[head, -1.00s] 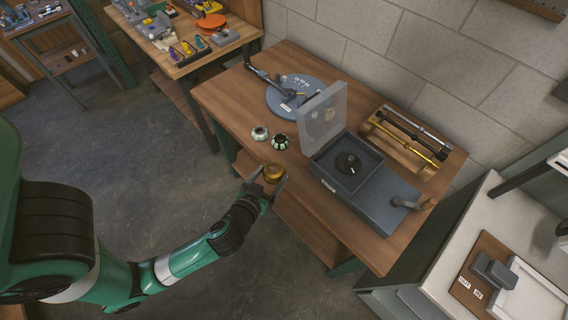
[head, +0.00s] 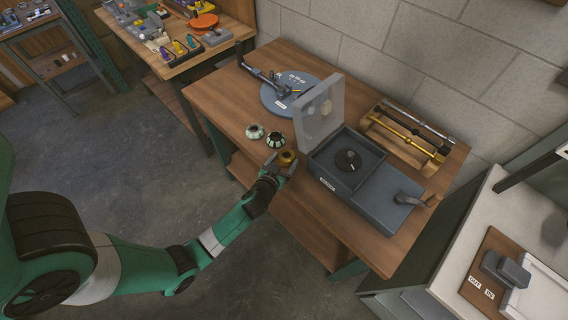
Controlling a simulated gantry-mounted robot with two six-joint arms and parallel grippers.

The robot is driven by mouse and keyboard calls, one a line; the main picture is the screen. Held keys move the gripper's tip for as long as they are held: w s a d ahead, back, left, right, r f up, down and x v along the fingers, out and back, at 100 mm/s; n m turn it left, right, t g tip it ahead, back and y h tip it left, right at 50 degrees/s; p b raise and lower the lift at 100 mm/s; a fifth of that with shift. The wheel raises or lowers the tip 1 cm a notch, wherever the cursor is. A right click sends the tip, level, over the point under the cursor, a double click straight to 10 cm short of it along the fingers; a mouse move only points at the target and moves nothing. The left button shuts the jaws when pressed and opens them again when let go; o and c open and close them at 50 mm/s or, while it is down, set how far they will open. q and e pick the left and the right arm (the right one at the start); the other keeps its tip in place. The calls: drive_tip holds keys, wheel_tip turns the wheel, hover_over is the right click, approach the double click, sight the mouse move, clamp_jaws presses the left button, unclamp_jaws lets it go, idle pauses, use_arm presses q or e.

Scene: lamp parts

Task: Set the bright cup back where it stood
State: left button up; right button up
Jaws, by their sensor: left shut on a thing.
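A bright gold cup (head: 287,157) is held in my left gripper (head: 281,164), over the front edge area of the wooden table, close to the grey box. I cannot tell whether the cup touches the tabletop. A pale green and white cup (head: 255,132) and a dark green and white cup (head: 276,139) stand side by side on the table, just behind and left of the gold one. My right gripper is not in view.
A grey box (head: 374,206) with a raised clear lid (head: 319,110) stands right of the gripper. A round blue-grey plate (head: 291,93) with an arm is at the back. A wooden rack (head: 405,138) holds rods. The table's left part (head: 222,101) is bare.

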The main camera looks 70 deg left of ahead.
use_arm(q)
drive_tip(key=shift+f, duration=0.2)
drive_tip(key=shift+f, duration=0.15)
drive_tip(key=o, duration=1.1)
drive_tip(key=shift+c, duration=0.2)
drive_tip(key=shift+o, duration=1.3)
drive_tip(key=shift+r+p, duration=0.3)
drive_tip(key=v, duration=1.2)
drive_tip(key=shift+p, duration=0.45)
